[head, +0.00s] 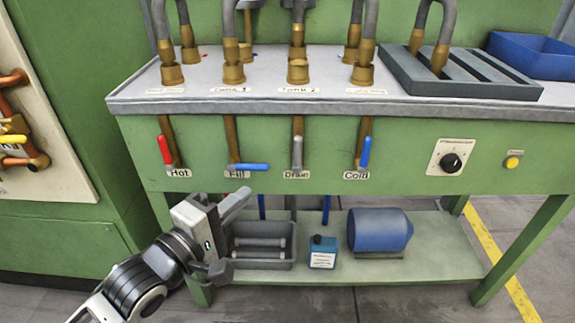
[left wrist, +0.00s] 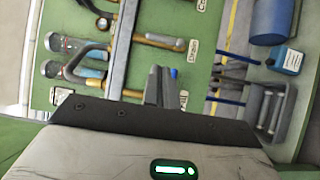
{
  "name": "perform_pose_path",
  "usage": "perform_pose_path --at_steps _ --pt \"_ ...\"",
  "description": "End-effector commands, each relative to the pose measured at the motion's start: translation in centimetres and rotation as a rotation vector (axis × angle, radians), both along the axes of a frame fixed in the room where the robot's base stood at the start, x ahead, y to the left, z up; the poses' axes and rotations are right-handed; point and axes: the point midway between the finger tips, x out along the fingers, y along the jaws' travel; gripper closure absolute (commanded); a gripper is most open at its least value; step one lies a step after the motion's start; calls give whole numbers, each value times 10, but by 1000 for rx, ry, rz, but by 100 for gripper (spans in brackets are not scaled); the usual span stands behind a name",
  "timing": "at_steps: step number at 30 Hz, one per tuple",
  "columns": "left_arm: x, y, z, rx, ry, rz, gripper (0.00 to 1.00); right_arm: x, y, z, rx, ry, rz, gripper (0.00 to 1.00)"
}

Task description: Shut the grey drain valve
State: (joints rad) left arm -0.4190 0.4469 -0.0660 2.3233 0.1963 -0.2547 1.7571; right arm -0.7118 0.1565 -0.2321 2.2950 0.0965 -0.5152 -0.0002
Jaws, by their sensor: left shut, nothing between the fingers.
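The grey drain valve handle (head: 297,153) hangs straight down, in line with its brass pipe, above the "Drain" label on the green front panel. In the left wrist view the grey handle (left wrist: 164,41) lies along its pipe, beside the "Drain" label. My left gripper (head: 240,200) is shut and empty. It is below and left of the drain handle, under the "Fill" label, and apart from the handle. In the left wrist view its fingers (left wrist: 157,85) cover part of the fill valve. My right gripper is not in view.
A grey crate (head: 262,262), blue bottle (head: 322,252) and blue motor (head: 379,230) are on the lower shelf.

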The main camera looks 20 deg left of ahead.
Motion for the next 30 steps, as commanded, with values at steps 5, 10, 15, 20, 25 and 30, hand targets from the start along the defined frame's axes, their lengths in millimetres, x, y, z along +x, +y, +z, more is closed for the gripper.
perform_pose_path --at_steps 5,10,15,20,25,30 --pt "0 0 1 0 0 0 100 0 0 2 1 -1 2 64" --pt "5 -1 1 -1 -2 0 100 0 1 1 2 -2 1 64" --pt "26 -8 2 -1 -5 0 100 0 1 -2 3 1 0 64" --pt "57 -18 2 -1 -6 0 100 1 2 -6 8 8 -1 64" --pt "91 -29 2 1 -4 0 100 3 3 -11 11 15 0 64" --pt "117 -37 1 0 -2 0 100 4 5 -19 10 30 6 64"
